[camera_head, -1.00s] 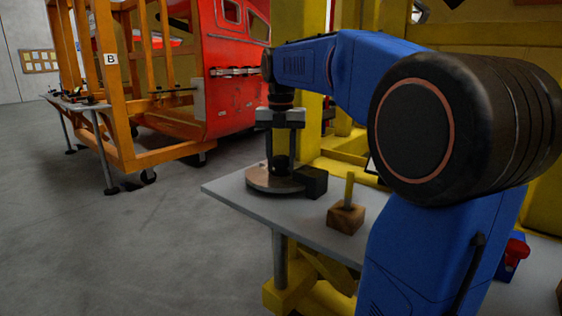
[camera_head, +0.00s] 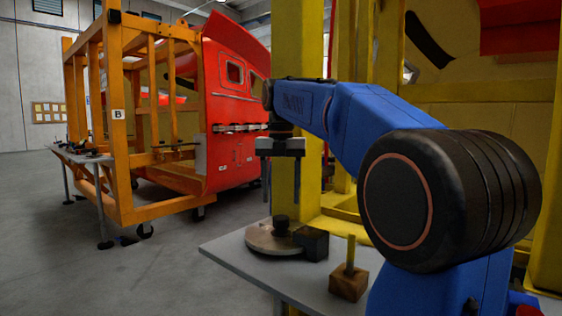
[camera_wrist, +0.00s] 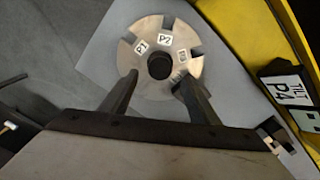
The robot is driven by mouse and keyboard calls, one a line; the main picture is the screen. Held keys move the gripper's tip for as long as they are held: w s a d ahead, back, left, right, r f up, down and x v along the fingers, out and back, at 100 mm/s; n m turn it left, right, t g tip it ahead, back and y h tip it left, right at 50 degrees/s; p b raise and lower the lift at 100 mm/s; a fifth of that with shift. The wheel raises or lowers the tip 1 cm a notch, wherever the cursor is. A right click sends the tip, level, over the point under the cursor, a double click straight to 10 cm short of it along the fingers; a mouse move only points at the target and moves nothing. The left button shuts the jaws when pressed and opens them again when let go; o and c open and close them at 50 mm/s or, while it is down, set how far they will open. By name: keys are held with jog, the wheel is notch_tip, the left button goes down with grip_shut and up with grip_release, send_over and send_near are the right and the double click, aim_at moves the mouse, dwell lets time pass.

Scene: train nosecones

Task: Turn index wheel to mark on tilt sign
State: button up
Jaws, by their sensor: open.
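The index wheel (camera_head: 262,241) is a flat metal disc with a dark central knob (camera_head: 281,223), lying on a grey table. In the wrist view the wheel (camera_wrist: 148,83) has rim slots and white labels: P1 at upper left, P2 at top, and a third at right too small to read surely.
A black block (camera_head: 311,243) sits against the wheel's right side. A wooden block with a yellow peg (camera_head: 348,282) stands nearer on the table (camera_head: 240,262). A yellow post (camera_head: 298,190) rises behind. An orange frame (camera_head: 125,160) with a red nosecone (camera_head: 228,150) stands at back left.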

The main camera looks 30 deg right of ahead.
aim_at(281, 217)
notch_tip(281, 217, up, 9)
dwell(0.3)
dwell(0.5)
